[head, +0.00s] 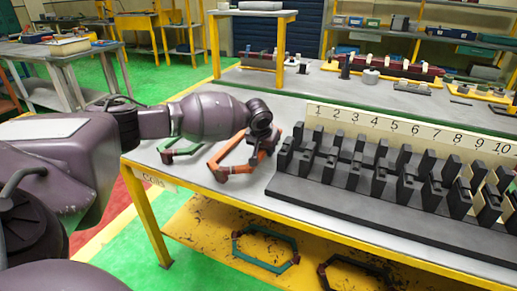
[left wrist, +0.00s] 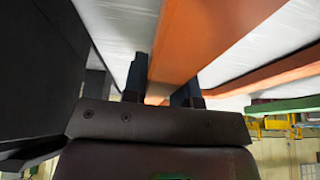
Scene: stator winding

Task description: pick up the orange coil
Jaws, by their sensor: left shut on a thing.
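The orange coil (head: 231,151) is an open, angular loop at the left end of the grey worktable, beside the numbered black stator rack (head: 350,190). My left gripper (head: 268,143) reaches over from the left and is shut on the coil's right side. In the left wrist view, the orange coil (left wrist: 190,35) runs between the two dark fingers of my left gripper (left wrist: 160,92). In the head view the fingertips are small and partly hidden by the wrist. I cannot tell whether the coil still touches the table. My right gripper is not in view.
A green coil (head: 180,147) lies on the table left of the orange one. On the yellow lower shelf (head: 200,225) lie another green coil (head: 236,247) and a dark coil (head: 325,275). The rack fills the table's right part. Another bench (head: 285,83) stands behind.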

